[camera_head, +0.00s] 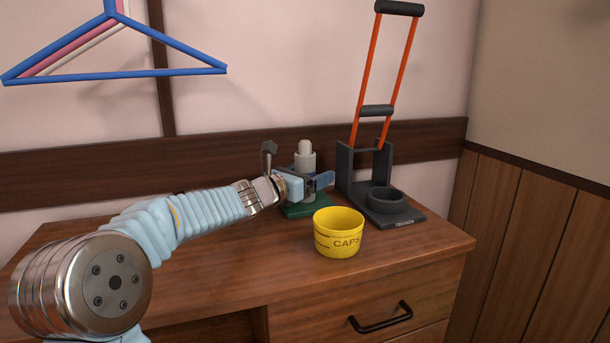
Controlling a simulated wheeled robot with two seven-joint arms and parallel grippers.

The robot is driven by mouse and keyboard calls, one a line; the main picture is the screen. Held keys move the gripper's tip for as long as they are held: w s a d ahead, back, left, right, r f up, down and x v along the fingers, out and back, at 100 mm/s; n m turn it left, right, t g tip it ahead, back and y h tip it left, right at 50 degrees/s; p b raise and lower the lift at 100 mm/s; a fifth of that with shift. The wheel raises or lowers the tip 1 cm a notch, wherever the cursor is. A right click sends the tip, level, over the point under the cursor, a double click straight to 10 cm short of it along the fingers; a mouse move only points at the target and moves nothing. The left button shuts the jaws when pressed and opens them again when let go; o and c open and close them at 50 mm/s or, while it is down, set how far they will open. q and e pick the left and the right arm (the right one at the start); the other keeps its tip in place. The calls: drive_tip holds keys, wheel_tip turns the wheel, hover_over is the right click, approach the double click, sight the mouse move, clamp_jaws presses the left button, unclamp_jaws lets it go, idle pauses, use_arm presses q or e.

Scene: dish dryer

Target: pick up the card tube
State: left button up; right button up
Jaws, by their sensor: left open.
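A pale grey-white upright tube (305,160), which looks like the card tube, stands over a green base (305,208) on the wooden desk. A narrower rounded white top shows at its upper end. My left gripper (318,184) is open at the tube's lower part, with its fingers reaching to the right. The gripper hides part of the tube's lower half. I cannot tell whether the fingers touch the tube or are around it. My right gripper is not in view.
A yellow cup marked CAPS (339,241) stands in front of the green base. A dark stand (394,217) with a round cup and tall orange rails is close on the right. Hangers (120,76) hang at the upper left. The desk's front right (420,243) is clear.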

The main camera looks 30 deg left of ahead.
use_arm(q)
drive_tip(key=c, duration=1)
